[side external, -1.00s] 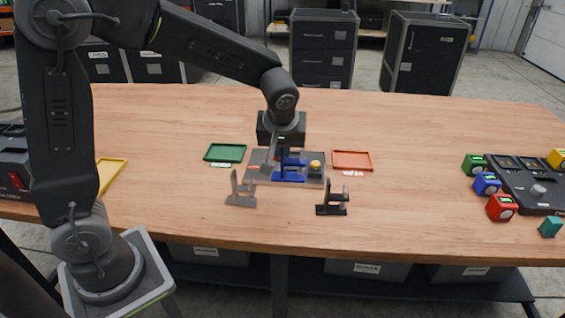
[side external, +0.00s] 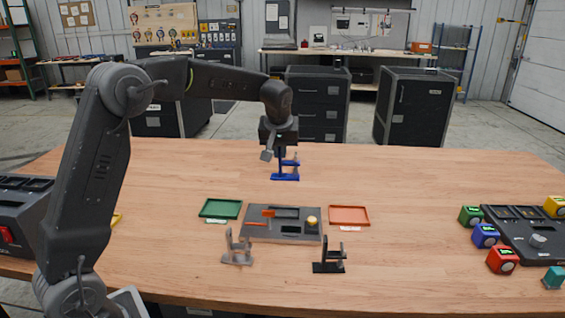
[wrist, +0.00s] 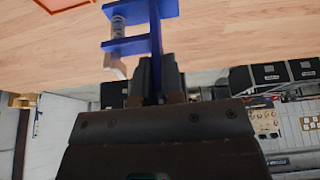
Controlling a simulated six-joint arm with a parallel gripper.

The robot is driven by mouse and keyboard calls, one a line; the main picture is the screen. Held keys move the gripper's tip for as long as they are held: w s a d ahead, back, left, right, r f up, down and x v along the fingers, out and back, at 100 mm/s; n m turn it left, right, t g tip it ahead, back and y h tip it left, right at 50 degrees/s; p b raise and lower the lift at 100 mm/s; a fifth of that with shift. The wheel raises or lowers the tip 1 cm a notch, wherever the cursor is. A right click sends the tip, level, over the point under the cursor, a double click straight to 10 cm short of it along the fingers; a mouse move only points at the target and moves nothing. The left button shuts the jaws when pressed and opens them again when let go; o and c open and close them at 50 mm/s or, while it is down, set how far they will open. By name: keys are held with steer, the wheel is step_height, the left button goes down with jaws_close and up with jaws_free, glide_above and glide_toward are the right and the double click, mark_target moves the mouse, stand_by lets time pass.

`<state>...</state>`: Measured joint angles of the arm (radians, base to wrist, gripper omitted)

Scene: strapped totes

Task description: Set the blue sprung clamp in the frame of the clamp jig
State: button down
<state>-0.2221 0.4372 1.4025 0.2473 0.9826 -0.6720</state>
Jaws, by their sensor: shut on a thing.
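The blue sprung clamp (side external: 285,176) hangs in my gripper (side external: 281,151), clear of the jig. In the wrist view, my gripper (wrist: 157,82) is shut on the upright blue bar of the clamp (wrist: 155,32). Its two arms and a coil spring stick out to the left there. The clamp jig (side external: 262,236) is a grey plate on the table with dark recesses, an orange-red bar and a yellow knob. In the side view it shows lower than the clamp. The recesses look empty of any clamp. Which recess is the frame, I cannot tell.
Coloured blocks stand by a black unit (side external: 522,243) at far right. The table behind is clear.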

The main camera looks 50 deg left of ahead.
step_height(320, 180, down, 10)
steer(key=a, duration=0.1)
steer(key=shift+w+a, duration=0.4)
steer(key=shift+w, duration=0.05)
steer(key=shift+f, duration=1)
stand_by(1.4)
steer(key=shift+f, duration=0.6)
steer(key=c, duration=0.8)
jaws_free()
steer(key=shift+r, duration=0.1)
